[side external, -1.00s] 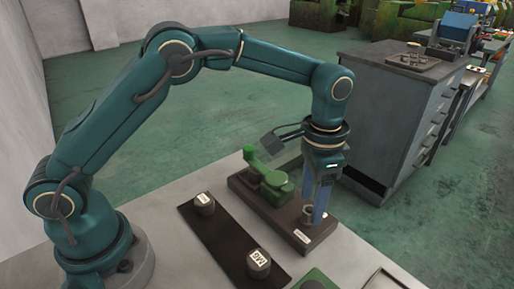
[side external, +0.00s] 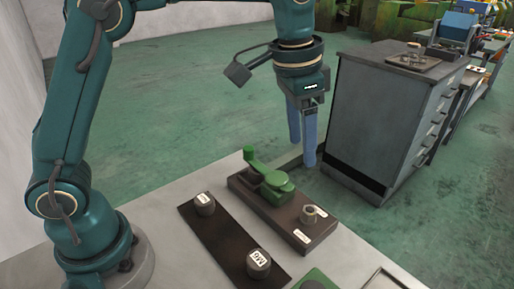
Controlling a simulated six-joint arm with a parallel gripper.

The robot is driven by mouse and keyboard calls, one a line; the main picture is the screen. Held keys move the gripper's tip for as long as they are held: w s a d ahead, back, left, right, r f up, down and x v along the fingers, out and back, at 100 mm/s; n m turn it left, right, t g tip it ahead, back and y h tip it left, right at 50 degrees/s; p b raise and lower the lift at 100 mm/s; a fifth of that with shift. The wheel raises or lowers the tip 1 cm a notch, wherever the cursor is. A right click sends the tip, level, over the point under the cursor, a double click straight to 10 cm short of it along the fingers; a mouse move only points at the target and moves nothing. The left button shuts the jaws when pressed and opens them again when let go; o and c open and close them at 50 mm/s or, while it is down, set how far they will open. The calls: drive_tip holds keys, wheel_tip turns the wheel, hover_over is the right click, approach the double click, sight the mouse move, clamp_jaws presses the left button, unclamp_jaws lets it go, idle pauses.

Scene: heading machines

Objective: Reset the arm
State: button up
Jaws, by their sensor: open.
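My gripper (side external: 302,150) hangs in the air with its two blue fingers pointing down and apart, holding nothing. It is above and behind a brown block (side external: 262,212) that carries a green lever fixture (side external: 270,180) and a small metal nut-like part (side external: 310,214) at its right end. A label lies on the block beside that part. The fingers are clear of the block and the part.
A dark strip (side external: 222,237) with two grey labelled cylinders, one at the back (side external: 204,204) and one in front (side external: 259,263), lies on the grey bench (side external: 165,200). A green item (side external: 314,280) is at the front edge. A grey drawer cabinet (side external: 375,120) stands behind right.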

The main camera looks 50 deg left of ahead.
drive_tip(key=s+a+r+n+t, duration=0.2)
drive_tip(key=s+a+r, duration=0.35)
drive_tip(key=s, duration=0.25)
drive_tip(key=s+a+f+n+t, duration=0.1)
drive_tip(key=s+a+f+n, duration=0.1)
drive_tip(key=s+f, duration=0.5)
drive_tip(key=shift+s+a+f+n+t, duration=0.2)
drive_tip(key=shift+s+a+n+t, duration=0.1)
drive_tip(key=shift+s+n, duration=0.45)
drive_tip(key=shift+s, duration=0.1)
